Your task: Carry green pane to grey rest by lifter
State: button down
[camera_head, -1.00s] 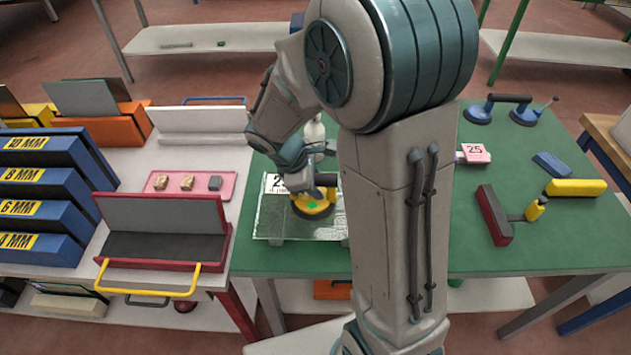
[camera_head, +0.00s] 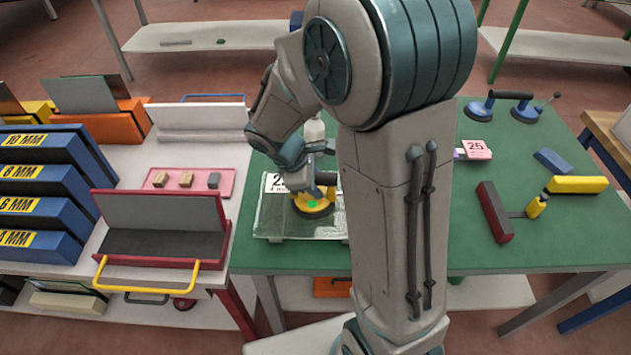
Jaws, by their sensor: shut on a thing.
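A clear, faintly greenish pane (camera_head: 272,222) lies flat at the left end of the green table, partly hidden behind my arm. A yellow lifter (camera_head: 304,209) with a green dot sits on top of it. My gripper (camera_head: 324,186) is shut on the lifter from above; its fingertips are partly hidden. Grey supports show under the pane's front edge, but I cannot tell whether the pane touches them. I cannot tell for certain which thing is the grey rest. A red-framed holder (camera_head: 222,247) with a grey back panel stands on the white table to the left.
Blue slotted racks (camera_head: 40,208) and a pink tray (camera_head: 222,182) stand on the left. A numbered card stands behind the pane. A red block (camera_head: 494,212), a yellow bar (camera_head: 577,185) and a double-cup lifter (camera_head: 510,98) lie right. Green tabletop (camera_head: 530,252) is clear at front right.

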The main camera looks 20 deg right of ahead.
jog(key=shift+f, duration=0.25)
jog(key=c, duration=1)
grip_release()
